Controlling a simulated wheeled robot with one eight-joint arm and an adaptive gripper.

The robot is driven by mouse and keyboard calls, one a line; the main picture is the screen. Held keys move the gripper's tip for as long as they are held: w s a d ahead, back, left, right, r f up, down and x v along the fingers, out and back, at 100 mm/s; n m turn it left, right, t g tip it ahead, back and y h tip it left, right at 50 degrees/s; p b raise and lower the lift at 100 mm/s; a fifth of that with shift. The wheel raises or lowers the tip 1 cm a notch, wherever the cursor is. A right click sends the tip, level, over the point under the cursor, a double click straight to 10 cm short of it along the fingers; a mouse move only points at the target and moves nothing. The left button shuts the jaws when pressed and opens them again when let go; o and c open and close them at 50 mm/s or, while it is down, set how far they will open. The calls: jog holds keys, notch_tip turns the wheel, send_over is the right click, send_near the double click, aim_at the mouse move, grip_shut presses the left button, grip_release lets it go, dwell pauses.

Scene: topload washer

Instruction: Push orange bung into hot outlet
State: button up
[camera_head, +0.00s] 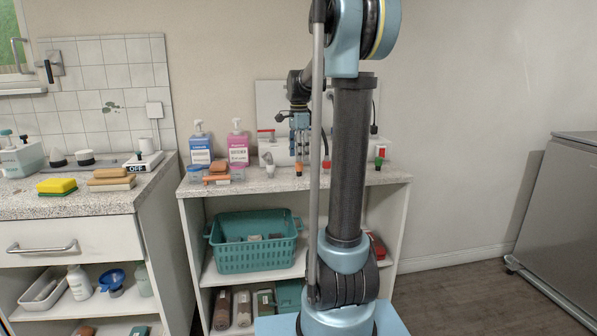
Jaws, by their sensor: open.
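My gripper (299,154) hangs pointing down over the right-hand counter, with its blue fingers open. A small orange piece, which looks like the orange bung (298,168), shows just below the fingertips. I cannot tell whether the fingers touch it. A red piece (326,163) sits just to its right, beside my arm's thin upright rod. I cannot make out the hot outlet for certain; a pale panel (268,95) stands against the wall behind the gripper, and my arm hides part of this area.
A blue pump bottle (200,146) and a pink one (238,145) stand left on the counter (260,184). A red and green item (379,158) stands right of my arm. A teal basket (257,260) is on the shelf below.

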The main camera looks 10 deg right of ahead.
aim_at(299, 164)
jog(key=shift+w+d+f, duration=0.1)
jog(key=shift+f, duration=1.25)
jog(key=shift+w+f, duration=0.1)
jog(key=shift+f, duration=1.2)
jog(key=c, duration=1)
